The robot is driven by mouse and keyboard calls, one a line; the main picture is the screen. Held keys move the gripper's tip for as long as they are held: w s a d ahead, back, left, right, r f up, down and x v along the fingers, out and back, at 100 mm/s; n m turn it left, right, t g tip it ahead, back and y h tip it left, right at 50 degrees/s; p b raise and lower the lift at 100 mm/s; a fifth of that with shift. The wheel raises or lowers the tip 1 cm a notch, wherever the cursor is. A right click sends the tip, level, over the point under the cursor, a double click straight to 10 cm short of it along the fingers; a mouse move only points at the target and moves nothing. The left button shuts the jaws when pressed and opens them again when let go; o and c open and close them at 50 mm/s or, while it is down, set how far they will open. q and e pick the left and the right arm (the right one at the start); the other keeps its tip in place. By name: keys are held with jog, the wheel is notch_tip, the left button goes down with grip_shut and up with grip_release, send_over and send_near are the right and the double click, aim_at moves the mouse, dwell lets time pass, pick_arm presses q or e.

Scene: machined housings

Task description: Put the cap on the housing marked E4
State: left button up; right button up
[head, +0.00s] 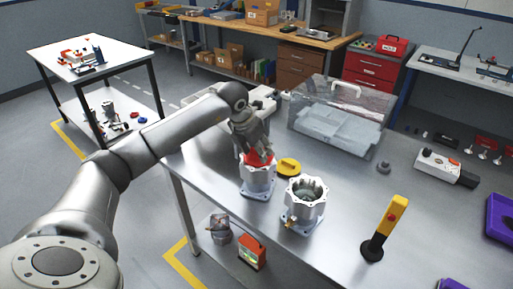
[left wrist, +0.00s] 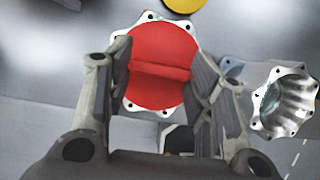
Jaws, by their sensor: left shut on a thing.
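My left gripper (head: 257,152) is shut on the red cap (head: 258,161), with the fingers on either side of it in the left wrist view (left wrist: 165,85). The red cap (left wrist: 162,68) is at the top of the left silver housing (head: 257,180) and covers its opening. I cannot tell whether it rests on the rim or hangs just above. A second silver housing (head: 303,208) stands open to the right; it also shows in the left wrist view (left wrist: 287,103). A yellow cap (head: 289,166) lies on the table behind them. I cannot read any E4 mark. My right gripper is not in view.
The steel table (head: 345,185) has free room in the middle. A clear-lidded box (head: 340,118) is at the back. Small parts and purple trays (head: 500,217) lie at the right.

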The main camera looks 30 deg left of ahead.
pick_arm(q)
jog(key=o, duration=1)
jog(key=shift+c, duration=0.2)
jog(key=v, duration=1.2)
jog(key=shift+d, duration=0.1)
